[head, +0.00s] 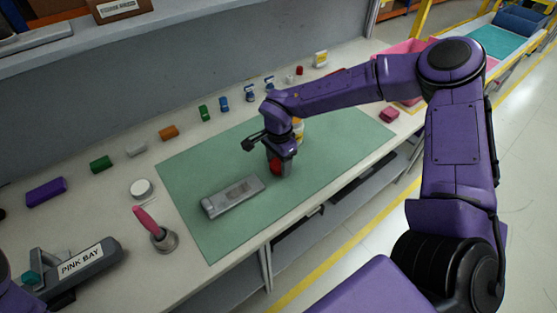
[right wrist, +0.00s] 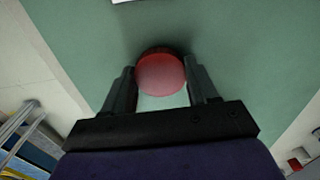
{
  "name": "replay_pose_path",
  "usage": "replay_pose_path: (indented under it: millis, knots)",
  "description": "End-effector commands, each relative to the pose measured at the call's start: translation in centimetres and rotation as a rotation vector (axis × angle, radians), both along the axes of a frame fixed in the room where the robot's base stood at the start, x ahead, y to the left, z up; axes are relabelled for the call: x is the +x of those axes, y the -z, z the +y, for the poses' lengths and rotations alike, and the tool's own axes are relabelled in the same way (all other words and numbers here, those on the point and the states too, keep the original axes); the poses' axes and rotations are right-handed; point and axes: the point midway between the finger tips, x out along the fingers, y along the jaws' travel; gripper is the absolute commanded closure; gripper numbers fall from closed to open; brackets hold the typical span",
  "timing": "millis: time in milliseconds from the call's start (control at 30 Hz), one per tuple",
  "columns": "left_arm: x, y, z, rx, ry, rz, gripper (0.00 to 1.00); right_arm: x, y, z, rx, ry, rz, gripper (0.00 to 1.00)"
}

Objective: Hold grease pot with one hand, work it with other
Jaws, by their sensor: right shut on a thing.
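A round pot with a red lid (head: 276,167) is between the fingers of my right gripper (head: 279,170), over the green mat (head: 310,170). In the right wrist view the red lid (right wrist: 160,74) faces the camera, with a finger on each side. The gripper is shut on it. The pot's lower body is mostly hidden, and I cannot tell whether it touches the mat. My left gripper is not in view; only a piece of my purple arm shows at the lower left corner.
A grey metal part (head: 232,196) lies on the mat, left of my right gripper. Several small coloured blocks line the back.

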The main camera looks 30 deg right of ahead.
Motion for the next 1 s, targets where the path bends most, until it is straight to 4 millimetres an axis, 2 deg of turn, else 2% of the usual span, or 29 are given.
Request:
replay_pose_path:
  millis: [400,433,500,733,833,933,1000]
  knots:
    - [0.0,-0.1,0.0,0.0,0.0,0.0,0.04,0.0,1.0,0.0,0.0,0.0,-0.001,0.78]
    - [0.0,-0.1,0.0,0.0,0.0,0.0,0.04,0.0,1.0,0.0,0.0,0.0,-0.001,0.38]
    - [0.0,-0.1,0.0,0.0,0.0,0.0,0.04,0.0,0.9,0.0,0.0,0.0,-0.001,0.16]
    - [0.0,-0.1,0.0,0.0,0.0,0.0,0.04,0.0,0.9,0.0,0.0,0.0,-0.001,0.16]
    - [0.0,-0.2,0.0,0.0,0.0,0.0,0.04,0.0,0.3,0.0,0.0,0.0,-0.003,0.16]
    - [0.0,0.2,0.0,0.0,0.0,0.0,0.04,0.1,-1.4,0.0,0.002,0.002,-0.005,0.16]
    - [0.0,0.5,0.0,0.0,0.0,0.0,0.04,0.1,-3.2,0.0,0.002,0.002,-0.008,0.16]
